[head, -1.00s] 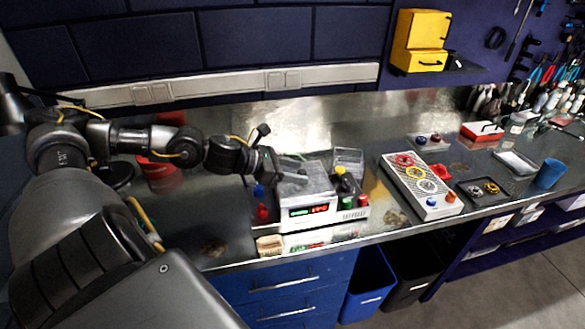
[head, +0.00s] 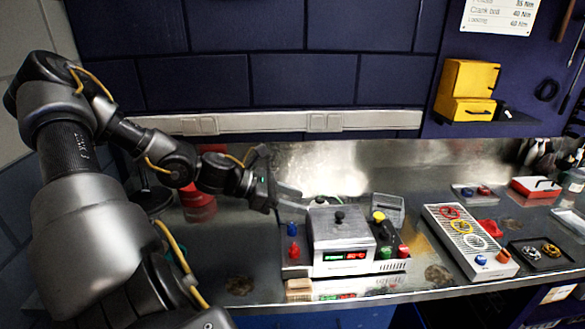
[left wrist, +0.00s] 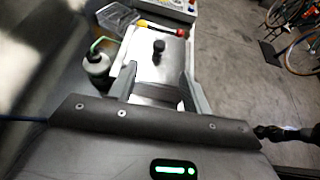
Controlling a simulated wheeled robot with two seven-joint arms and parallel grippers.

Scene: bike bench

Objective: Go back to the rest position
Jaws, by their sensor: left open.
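My left gripper (head: 289,200) is in the air at the left of a silver box with a black knob on its lid (head: 340,226). Its jaws are open and I see nothing between them in the head view. In the left wrist view the two fingers (left wrist: 157,90) stand apart, with the silver lid and its black knob (left wrist: 158,46) beyond them. The box has a lit red and green display (head: 345,256). My right gripper is in neither view.
Red and blue knobbed pieces (head: 292,240) stand left of the box. A white tray with coloured rings (head: 462,230) and a dark tray (head: 541,254) lie to the right. A yellow cabinet (head: 467,90) hangs on the wall.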

